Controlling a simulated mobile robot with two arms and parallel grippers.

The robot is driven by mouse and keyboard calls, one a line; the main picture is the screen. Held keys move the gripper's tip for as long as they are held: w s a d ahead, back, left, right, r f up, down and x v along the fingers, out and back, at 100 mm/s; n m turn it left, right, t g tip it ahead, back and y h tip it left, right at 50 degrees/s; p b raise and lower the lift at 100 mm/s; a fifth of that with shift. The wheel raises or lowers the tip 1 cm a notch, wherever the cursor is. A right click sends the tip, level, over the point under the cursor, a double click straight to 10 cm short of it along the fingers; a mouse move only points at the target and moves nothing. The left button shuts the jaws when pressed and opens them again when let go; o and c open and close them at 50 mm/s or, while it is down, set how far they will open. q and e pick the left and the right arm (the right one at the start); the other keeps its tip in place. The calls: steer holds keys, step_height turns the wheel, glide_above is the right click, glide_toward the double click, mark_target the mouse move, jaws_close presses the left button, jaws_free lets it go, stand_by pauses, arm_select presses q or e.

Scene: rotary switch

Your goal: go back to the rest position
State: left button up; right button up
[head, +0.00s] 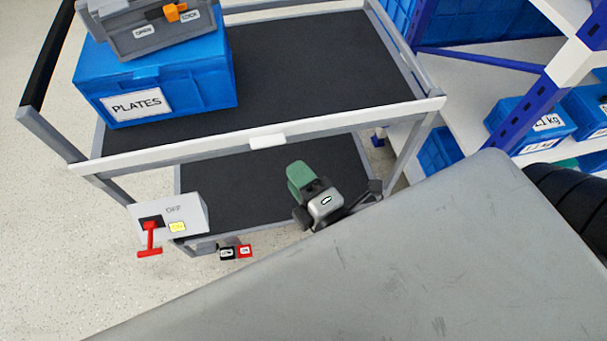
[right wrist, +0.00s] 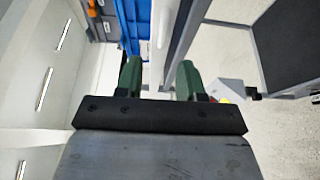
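My right gripper (head: 303,178) is in front of the cart in the head view, away from the switches. In the right wrist view its green fingers (right wrist: 160,72) are spread apart with nothing between them. A grey box (head: 135,36) marked OPEN and LOCK carries an orange switch handle (head: 175,12), cut by the top edge. A pale switch box (head: 190,208) marked OFF and ON has a red lever (head: 150,238) that hangs down; the ON label is yellow. My left gripper is not in view.
A blue PLATES crate (head: 160,75) stands on the cart's black top shelf (head: 310,60), under the grey box. The lower shelf (head: 240,180) looks bare. A rack with blue bins (head: 530,122) stands at right. Pale floor (head: 60,240) is open at left.

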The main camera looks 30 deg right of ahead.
steer(key=shift+s+d, duration=0.15)
steer(key=shift+s, duration=0.6)
steer(key=s+f+m+g+p, duration=0.1)
steer(key=s+f+m+g, duration=0.15)
steer(key=f, duration=0.75)
steer(key=s+f+m+g+p, duration=0.1)
steer(key=s+f+m+g, duration=0.2)
steer(key=f, duration=0.8)
steer(key=s+f+m+g+p, duration=0.1)
steer(key=f+m+g, duration=0.25)
steer(key=f, duration=0.65)
steer(key=s+d+f+m+g+h+p, duration=0.1)
steer(key=s+d+f+m+g, duration=0.3)
steer(key=s+f, duration=0.3)
steer(key=s+d+f+m+g+h, duration=0.1)
steer(key=s+d+f+m+g, duration=0.2)
steer(key=s+f, duration=0.4)
steer(key=s+d+m, duration=0.1)
steer(key=s+d, duration=0.1)
steer(key=s, duration=0.2)
steer(key=shift+d+g+h+p, duration=0.3)
steer(key=shift+g+h+p, duration=0.1)
